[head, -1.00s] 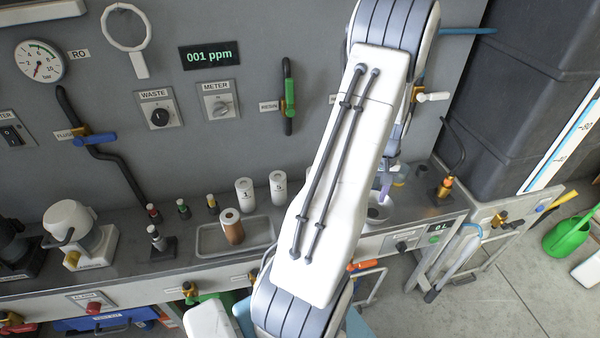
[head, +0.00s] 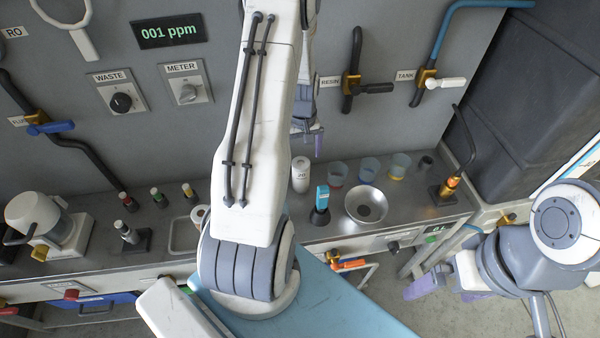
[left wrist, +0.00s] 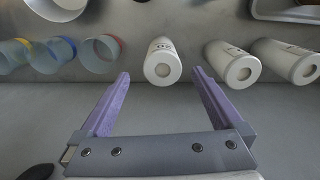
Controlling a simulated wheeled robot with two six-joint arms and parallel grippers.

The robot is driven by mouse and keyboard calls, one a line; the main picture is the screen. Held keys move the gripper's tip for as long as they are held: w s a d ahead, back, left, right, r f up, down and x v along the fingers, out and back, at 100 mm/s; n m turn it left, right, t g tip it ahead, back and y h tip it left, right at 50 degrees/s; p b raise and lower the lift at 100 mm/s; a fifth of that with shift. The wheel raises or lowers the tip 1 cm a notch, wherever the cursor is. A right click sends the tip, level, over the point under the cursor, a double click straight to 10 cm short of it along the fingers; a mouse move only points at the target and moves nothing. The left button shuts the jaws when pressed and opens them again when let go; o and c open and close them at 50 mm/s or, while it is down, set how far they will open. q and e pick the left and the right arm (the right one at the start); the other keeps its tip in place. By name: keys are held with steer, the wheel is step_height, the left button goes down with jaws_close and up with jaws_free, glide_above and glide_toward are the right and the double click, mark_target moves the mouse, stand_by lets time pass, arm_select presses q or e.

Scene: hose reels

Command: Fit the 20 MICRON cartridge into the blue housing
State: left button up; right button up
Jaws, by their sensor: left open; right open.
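A white cartridge (head: 300,176) stands upright on the bench; its print looks like 20 in the head view. My left gripper (head: 308,138) is open above it, partly hidden by my own arm. In the left wrist view the cartridge (left wrist: 163,62) appears between the open fingers (left wrist: 161,75), with a gap on each side. Two similar white cartridges (left wrist: 232,65) stand to its right there; my arm hides them in the head view. My right gripper (head: 446,293) is open and empty in front of the bench at the right. I cannot make out a blue housing.
Several clear cups (head: 369,170) with coloured bands stand right of the cartridge. A metal bowl (head: 366,206) and a blue-topped item in a dark stand (head: 320,205) are close in front. A tray (head: 184,235) is partly hidden by my arm. Valves (head: 352,80) project from the wall.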

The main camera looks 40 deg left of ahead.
mark_target(301, 162)
arm_select(q)
steer(key=f, duration=0.1)
steer(key=f+p, duration=0.1)
steer(key=f, duration=0.1)
steer(key=f+p, duration=0.1)
steer(key=f, duration=0.1)
steer(key=shift+a+f, duration=0.1)
steer(key=shift+a, duration=0.2)
steer(key=shift+f, duration=0.3)
jaws_close()
